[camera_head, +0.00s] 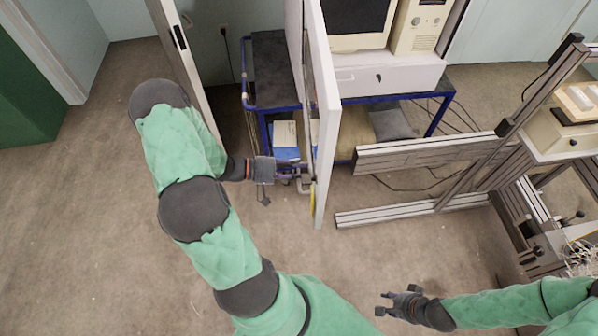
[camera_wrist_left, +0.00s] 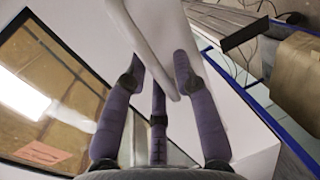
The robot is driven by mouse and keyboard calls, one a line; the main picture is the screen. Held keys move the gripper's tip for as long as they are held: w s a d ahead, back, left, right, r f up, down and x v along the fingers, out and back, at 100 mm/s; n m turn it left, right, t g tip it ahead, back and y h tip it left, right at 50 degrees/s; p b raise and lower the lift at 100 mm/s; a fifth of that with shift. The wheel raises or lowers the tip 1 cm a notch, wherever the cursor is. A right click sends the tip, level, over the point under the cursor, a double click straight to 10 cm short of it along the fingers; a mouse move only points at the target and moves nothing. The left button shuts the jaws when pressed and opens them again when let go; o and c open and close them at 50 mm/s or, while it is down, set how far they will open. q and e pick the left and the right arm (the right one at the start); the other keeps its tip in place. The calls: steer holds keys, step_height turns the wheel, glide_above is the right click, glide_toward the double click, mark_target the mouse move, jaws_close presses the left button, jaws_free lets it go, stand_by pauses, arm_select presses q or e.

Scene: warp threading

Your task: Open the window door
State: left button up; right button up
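The white window door (camera_head: 328,120) stands nearly edge-on in the head view, jutting toward me; its dark-framed glass pane shows in the left wrist view (camera_wrist_left: 40,85). A pale lever handle (camera_wrist_left: 140,40) on the door runs down between my left gripper's fingers in the left wrist view. My left gripper (camera_head: 297,174) is at the handle on the door's left side. Its purple-grey fingers (camera_wrist_left: 160,90) are spread apart around the handle's end; I cannot tell whether they touch it. My right gripper (camera_head: 388,303) is open and empty above the floor at lower right.
A blue-framed cart (camera_head: 262,108) stands behind the door with a computer monitor (camera_head: 358,20) and a tower (camera_head: 420,25). An aluminium-profile frame (camera_head: 430,150) is to the right. Another pale door (camera_head: 182,65) is at the left. The floor in front is clear.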

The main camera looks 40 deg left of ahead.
arm_select(q)
steer(key=v, duration=1.2)
stand_by(0.4)
